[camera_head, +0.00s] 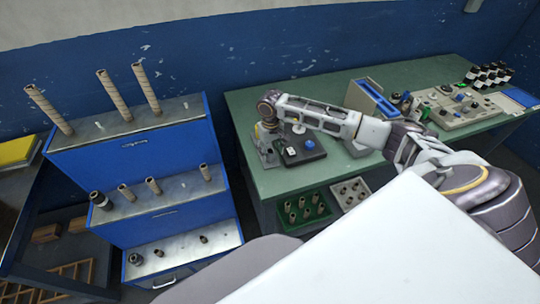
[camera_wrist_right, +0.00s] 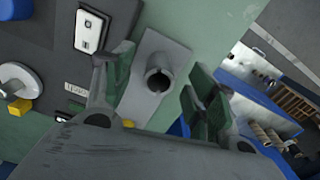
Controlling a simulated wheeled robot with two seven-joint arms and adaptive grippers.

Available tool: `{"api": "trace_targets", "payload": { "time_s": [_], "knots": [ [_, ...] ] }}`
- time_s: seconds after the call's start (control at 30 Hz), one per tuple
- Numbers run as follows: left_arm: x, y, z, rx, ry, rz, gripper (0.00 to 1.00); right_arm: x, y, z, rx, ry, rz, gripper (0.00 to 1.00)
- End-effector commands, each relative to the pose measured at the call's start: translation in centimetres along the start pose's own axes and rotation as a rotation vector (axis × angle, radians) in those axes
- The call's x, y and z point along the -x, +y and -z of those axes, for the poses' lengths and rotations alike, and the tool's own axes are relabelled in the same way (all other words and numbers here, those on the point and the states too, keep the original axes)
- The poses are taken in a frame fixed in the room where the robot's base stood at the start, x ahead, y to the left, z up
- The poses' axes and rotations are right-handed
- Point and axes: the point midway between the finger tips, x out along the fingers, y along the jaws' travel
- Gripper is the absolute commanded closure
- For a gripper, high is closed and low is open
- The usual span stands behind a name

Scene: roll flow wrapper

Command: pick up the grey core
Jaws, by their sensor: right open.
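A grey hollow core (camera_wrist_right: 158,80) shows in the right wrist view, its round open end facing the camera, at a flat grey plate (camera_wrist_right: 146,106). My right gripper (camera_wrist_right: 160,76) is open, with one green-padded finger on each side of the core. I see gaps between the core and the fingers. In the head view my right gripper (camera_head: 268,108) is at the left end of the green table, above a small machine with a black base (camera_head: 302,153). The core cannot be made out clearly there. My left gripper is not in view.
A white switch (camera_wrist_right: 90,31) and a white disc (camera_wrist_right: 18,80) lie beside the plate. The blue stepped rack (camera_head: 150,146) with several upright tubes stands left of the green table (camera_head: 245,97). A green crate (camera_head: 283,219) and a pale tray (camera_head: 338,200) sit below the tabletop.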

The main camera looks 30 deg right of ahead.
Motion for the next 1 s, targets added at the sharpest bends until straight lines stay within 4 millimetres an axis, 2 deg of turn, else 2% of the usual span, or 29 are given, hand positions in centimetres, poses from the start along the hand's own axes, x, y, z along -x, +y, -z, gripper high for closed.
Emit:
{"api": "trace_targets", "payload": {
  "time_s": [0.2, 0.67, 0.9, 1.0],
  "knots": [
    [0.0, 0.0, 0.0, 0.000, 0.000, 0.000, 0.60, -1.5, 0.0, 0.0, 0.000, 0.001, 0.000, 0.43],
    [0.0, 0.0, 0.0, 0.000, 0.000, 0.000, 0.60, -1.6, 0.0, 0.0, 0.000, 0.001, 0.000, 0.43],
    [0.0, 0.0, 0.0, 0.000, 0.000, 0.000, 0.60, -1.6, 0.0, 0.0, 0.000, 0.001, 0.000, 0.73],
    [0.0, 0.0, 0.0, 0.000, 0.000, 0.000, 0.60, -1.6, 0.0, 0.0, 0.000, 0.001, 0.000, 0.82]
  ]
}}
